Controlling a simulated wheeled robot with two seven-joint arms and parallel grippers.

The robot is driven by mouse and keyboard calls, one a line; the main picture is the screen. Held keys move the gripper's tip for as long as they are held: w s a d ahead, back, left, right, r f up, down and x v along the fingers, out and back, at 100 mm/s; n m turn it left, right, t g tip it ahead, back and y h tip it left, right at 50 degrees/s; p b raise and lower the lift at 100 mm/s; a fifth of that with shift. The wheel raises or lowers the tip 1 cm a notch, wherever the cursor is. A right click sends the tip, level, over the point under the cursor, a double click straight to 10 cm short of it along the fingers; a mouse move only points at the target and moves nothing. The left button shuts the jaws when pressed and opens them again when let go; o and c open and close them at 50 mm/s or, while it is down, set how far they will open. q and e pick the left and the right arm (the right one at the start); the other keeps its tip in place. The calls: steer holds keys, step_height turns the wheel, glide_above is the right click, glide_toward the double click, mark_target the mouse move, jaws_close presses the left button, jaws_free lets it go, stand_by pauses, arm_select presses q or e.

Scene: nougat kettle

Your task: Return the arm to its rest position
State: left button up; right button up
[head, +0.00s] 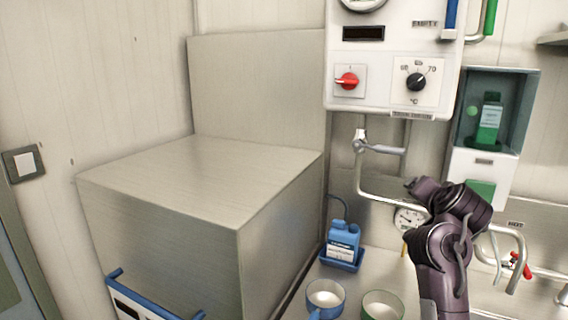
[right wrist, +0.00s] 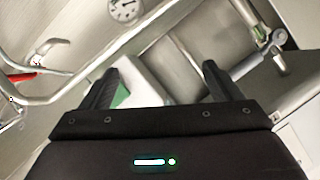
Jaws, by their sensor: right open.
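My right arm (head: 448,245) rises from the lower right in the head view, in front of the back wall and its pipes. In the right wrist view my right gripper (right wrist: 160,82) is open, its two black fingers wide apart. Nothing is held between them. A white block with a green patch (right wrist: 121,95) shows behind the gap, partly hidden by the gripper. My left arm and gripper are not in view.
A large metal box (head: 200,185) fills the left. A white control panel (head: 393,75) hangs above.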

steer(key=s+a+f+n+g+y, duration=0.1)
steer(key=s+a+f+n+g, duration=0.15)
steer(key=s+f, duration=0.55)
steer(key=s+a+f+n+g+y, duration=0.1)
steer(key=s+a+f+n+g, duration=0.2)
steer(key=f, duration=0.9)
steer(key=s+a+f+n+g+y, duration=0.1)
steer(key=s+a+f+n+g, duration=0.15)
steer(key=s+f, duration=0.65)
steer(key=s+a+f+n+g, duration=0.2)
steer(key=s+a+f+n, duration=0.15)
steer(key=s, duration=1.25)
step_height(320, 180, down, 33)
steer(key=g+b, duration=0.1)
steer(key=b, duration=0.4)
steer(key=s+d+f+b, duration=0.1)
steer(key=s+f+b, duration=0.1)
steer(key=s+f, duration=0.8)
steer(key=s+d+f+n+g+b, duration=0.1)
steer(key=s+f+b, duration=0.2)
steer(key=s+f, duration=0.8)
step_height(320, 180, down, 3)
steer(key=shift+d+f, duration=0.1)
steer(key=shift+d, duration=0.3)
